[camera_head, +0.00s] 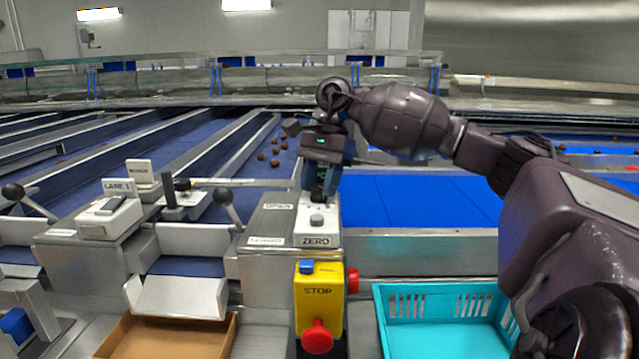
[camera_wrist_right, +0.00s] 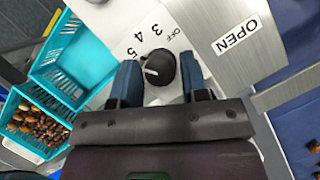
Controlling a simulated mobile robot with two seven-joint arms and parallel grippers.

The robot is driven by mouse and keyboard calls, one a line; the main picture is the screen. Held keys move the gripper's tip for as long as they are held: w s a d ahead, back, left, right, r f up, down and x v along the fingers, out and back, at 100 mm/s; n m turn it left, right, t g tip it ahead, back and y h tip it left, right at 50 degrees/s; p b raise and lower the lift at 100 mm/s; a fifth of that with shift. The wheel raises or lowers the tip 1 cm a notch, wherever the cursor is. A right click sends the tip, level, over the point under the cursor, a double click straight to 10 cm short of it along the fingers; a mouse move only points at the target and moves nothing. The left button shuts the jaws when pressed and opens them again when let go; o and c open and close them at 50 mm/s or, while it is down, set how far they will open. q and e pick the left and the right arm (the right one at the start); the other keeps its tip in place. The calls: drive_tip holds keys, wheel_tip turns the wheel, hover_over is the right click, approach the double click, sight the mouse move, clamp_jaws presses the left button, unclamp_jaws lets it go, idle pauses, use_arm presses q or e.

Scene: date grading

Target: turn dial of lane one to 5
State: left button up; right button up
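The black dial knob (camera_wrist_right: 160,68) sits on a white panel face (camera_wrist_right: 128,22) printed with 3, 4, 5 and OFF. Its white pointer mark faces left in the right wrist view, towards the side below the 5. My right gripper (camera_wrist_right: 160,78) has its blue fingers on either side of the knob, open, with thin gaps seeming to show beside it. In the head view my right gripper (camera_head: 318,190) points down over the white box marked ZERO (camera_head: 316,240) and hides most of the dial. A LANE 1 sign (camera_head: 118,186) stands further left. My left gripper is not in view.
A yellow STOP box (camera_head: 319,290) with red buttons stands just in front. A turquoise crate (camera_head: 440,290) is at the right and a cardboard box (camera_head: 165,340) at the front left. Levers (camera_head: 229,205) rise beside the lanes. Dates (camera_head: 275,153) lie on a blue belt.

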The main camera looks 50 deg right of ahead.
drive_tip(key=shift+o, duration=1.3)
drive_tip(key=shift+r, duration=0.1)
drive_tip(key=v, duration=1)
drive_tip(key=shift+d+r, duration=0.2)
drive_tip(key=shift+r, duration=0.05)
